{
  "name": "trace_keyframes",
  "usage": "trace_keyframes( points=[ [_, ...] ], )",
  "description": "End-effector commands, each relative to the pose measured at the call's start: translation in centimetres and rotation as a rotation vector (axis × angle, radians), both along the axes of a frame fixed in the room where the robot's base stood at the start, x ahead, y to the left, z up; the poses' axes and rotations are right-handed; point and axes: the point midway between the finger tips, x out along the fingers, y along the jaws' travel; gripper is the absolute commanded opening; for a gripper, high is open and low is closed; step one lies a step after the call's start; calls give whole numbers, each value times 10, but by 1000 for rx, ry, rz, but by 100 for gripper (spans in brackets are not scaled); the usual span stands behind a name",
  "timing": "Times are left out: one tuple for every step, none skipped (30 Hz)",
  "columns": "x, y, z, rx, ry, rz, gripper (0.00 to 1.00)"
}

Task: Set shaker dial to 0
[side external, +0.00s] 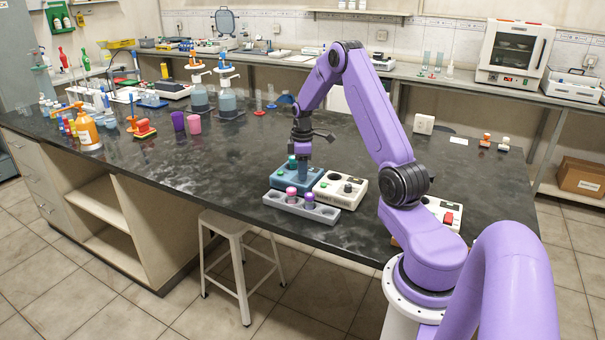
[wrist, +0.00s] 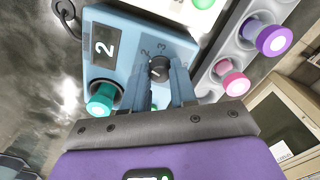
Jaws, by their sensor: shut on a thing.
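The shaker (side external: 285,182) is a blue-grey box on the dark bench in the side external view, with its blue panel (wrist: 108,72) filling the middle of the wrist view. Its display (wrist: 104,47) reads 2. The black dial (wrist: 159,67) has numbers printed beside it, of which 2 and 3 can be read. My gripper (wrist: 160,80) points down at the panel, shut on the dial with a finger on either side. In the side external view my gripper (side external: 303,168) is over the shaker and hides the dial. A green-topped part (wrist: 103,97) stands on the shaker.
A grey rack (side external: 330,214) with pink-capped (wrist: 236,83) and purple-capped (wrist: 272,40) vials stands in front of the shaker. A cream device (side external: 340,187) with a dial stands close on the right. The bench left of the shaker is clear.

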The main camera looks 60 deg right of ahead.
Motion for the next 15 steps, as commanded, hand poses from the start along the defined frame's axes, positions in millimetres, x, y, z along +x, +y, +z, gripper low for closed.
trace_keyframes(
  points=[
    [0, 0, 1, 0, -1, -1, 10],
    [0, 0, 1, 0, -1, -1, 17],
    [1, 0, 1, 0, -1, -1, 10],
    [1, 0, 1, 0, -1, -1, 10],
    [1, 0, 1, 0, -1, -1, 10],
    [1, 0, 1, 0, -1, 0, 10],
    [1, 0, 1, 0, -1, 4, 10],
    [1, 0, 1, 0, -1, 13, 10],
    [1, 0, 1, 0, -1, 36, 10],
    [1, 0, 1, 0, -1, 59, 10],
    [1, 0, 1, 0, -1, 88, 10],
    [1, 0, 1, -1, -2, 133, 10],
    [1, 0, 1, -1, -2, 169, 10],
    [1, 0, 1, -1, -2, 204, 10],
    [1, 0, 1, -1, -2, 249, 10]
  ],
)
